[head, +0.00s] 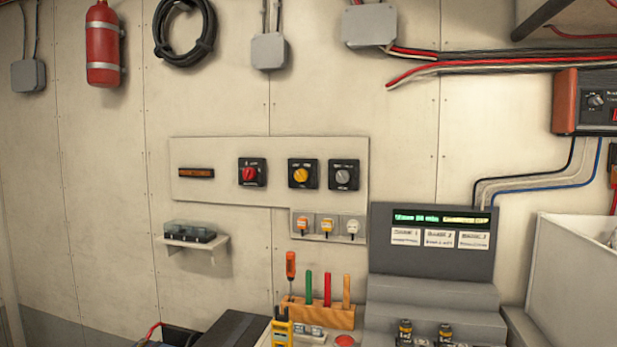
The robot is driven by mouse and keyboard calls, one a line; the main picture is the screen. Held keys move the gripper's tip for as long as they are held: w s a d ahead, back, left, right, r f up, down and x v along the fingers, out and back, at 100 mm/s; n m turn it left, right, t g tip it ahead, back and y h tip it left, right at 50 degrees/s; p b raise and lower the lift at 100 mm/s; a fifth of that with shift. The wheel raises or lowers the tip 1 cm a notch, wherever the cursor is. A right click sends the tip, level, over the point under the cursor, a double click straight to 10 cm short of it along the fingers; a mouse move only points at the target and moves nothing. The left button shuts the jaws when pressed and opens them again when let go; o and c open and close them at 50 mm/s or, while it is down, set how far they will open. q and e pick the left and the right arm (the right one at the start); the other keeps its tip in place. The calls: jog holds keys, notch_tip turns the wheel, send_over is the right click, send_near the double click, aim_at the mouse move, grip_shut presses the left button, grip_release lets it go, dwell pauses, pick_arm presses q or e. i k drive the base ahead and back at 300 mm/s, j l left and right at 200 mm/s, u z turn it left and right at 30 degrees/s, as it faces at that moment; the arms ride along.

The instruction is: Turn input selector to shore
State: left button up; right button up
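A pale switch panel (215,148) is fixed on the wall in the middle of the head view. It carries three black rotary switches in a row: one with a red knob (249,174), one with a yellow knob (301,175) and one with a grey knob (343,175). Their labels are too small to read, so I cannot tell which is the input selector or where shore is. Below hang three small tagged items: an orange one (302,225), a yellow one (327,227) and a white one (352,227). Neither of my grippers is in view.
A grey stepped console (430,268) with a lit display stands at the lower right. A wooden rack (318,312) holds a screwdriver and coloured sticks below the panel. A small shelf (195,243) juts out at left. The wall space directly before the switches looks clear.

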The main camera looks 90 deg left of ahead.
aim_at(342, 176)
jog(key=u, duration=2.9)
